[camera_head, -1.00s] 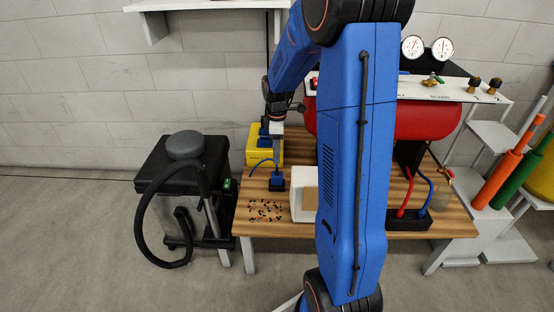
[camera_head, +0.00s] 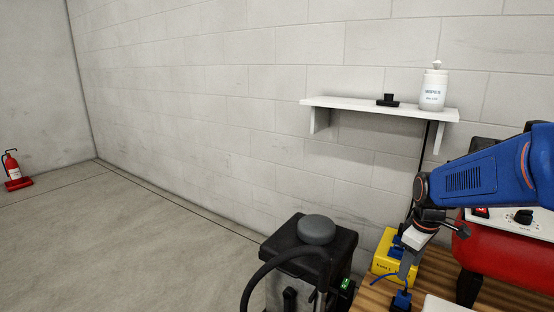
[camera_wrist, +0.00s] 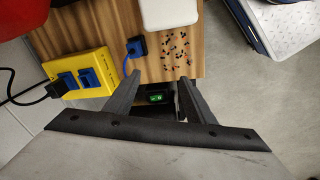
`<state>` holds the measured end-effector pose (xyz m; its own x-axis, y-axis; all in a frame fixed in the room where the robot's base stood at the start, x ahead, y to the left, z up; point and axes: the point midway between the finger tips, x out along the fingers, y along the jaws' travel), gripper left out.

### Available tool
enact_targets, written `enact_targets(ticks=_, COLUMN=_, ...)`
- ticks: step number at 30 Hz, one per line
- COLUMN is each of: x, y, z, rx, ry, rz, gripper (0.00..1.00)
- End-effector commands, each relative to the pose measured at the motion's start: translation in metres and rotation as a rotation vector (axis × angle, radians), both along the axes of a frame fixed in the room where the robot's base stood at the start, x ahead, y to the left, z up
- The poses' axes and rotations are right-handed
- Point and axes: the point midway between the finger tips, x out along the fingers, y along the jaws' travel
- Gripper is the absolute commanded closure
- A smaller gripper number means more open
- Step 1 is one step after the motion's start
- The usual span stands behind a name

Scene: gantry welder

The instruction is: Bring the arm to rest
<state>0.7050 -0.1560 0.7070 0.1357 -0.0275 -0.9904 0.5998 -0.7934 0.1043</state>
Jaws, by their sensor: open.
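My blue arm reaches in from the right edge in the head view and bends down over the wooden bench (camera_head: 435,280). My gripper (camera_head: 405,268) hangs in front of the yellow box (camera_head: 383,265). In the wrist view my gripper (camera_wrist: 158,88) has its two dark fingers spread apart, with nothing held between them. The green-lit switch (camera_wrist: 156,97) of the black machine shows beyond the gap between the fingers. The yellow box with blue plugs (camera_wrist: 75,80) lies left of the fingers.
A black machine (camera_head: 310,245) with a hose and grey lid stands left of the bench. A shelf (camera_head: 375,107) holds a wipes bottle (camera_head: 433,90). A red tank (camera_head: 480,255) is at right. A fire extinguisher (camera_head: 13,170) stands far left. Dark bits (camera_wrist: 176,50) lie on the bench.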

Motion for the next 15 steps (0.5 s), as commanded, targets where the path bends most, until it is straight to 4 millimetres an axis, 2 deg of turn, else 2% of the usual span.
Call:
enact_targets(ticks=6, x=-0.046, y=0.026, z=0.029, rx=0.019, ry=-0.066, rz=-0.131, gripper=0.51)
enact_targets(ticks=15, x=-0.109, y=0.055, z=0.052, rx=0.067, ry=-0.151, rz=-0.314, gripper=0.51)
